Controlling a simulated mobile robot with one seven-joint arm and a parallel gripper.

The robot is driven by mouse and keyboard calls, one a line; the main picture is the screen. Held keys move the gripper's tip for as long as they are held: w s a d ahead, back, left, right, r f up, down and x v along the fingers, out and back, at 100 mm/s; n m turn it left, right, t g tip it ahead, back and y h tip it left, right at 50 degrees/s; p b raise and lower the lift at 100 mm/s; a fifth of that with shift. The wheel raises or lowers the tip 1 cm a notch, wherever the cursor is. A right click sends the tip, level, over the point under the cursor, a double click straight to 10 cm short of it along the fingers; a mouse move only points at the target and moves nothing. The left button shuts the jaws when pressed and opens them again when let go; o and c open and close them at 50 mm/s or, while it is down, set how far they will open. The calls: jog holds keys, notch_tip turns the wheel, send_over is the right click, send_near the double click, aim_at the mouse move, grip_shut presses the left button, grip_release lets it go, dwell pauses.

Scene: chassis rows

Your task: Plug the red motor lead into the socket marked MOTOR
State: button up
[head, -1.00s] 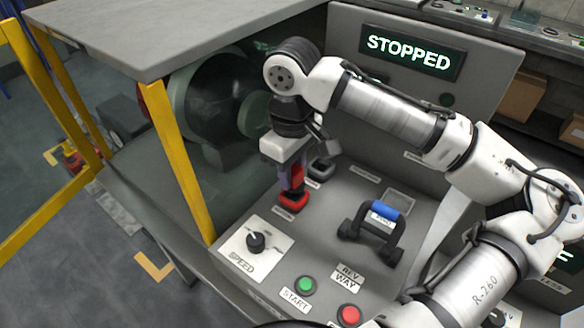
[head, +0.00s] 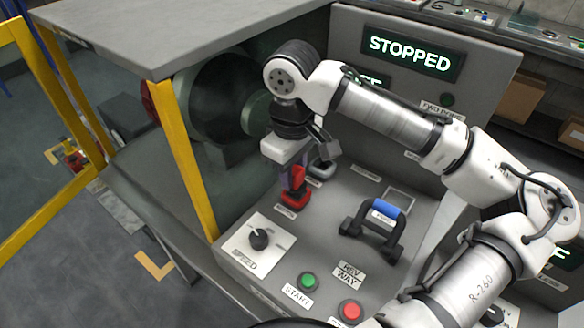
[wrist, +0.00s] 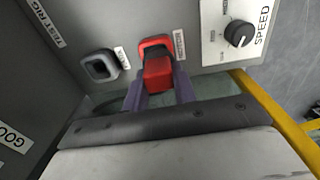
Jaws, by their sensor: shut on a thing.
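My gripper (wrist: 161,92) is shut on the red motor lead's plug (wrist: 158,75), with purple fingers on both sides of it. In the head view the red plug (head: 297,178) stands roughly upright below the gripper, right over the red-rimmed socket (head: 295,201). In the wrist view the plug's dark end meets the opening of that red socket (wrist: 155,42); how deep it sits cannot be told. A small label (wrist: 179,43) beside the socket is too small to read surely. A grey socket (wrist: 98,66) is beside it, apart from the gripper.
The SPEED knob (head: 259,239) is in front of the red socket. A blue-topped black handle (head: 385,208) stands to the right, with green START (head: 309,281) and red (head: 350,311) buttons nearer. A yellow post (head: 187,160) rises at left. The display (head: 411,53) reads STOPPED.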

jog(key=shift+s+a+f, duration=0.1)
jog(key=shift+a+f, duration=0.05)
jog(key=shift+f, duration=0.45)
jog(key=shift+a+f, duration=0.15)
jog(key=shift+f, duration=0.25)
jog(key=shift+f+b, duration=0.3)
jog(key=shift+b, duration=0.1)
jog(key=shift+s+f, duration=0.1)
jog(key=shift+f, duration=0.2)
jog(key=o, duration=0.5)
jog(key=shift+s, duration=0.1)
jog(key=o, duration=0.5)
jog(key=shift+w+a+f, duration=0.1)
jog(key=shift+w+f, duration=0.05)
jog(key=shift+w, duration=0.05)
jog(key=shift+o, duration=0.3)
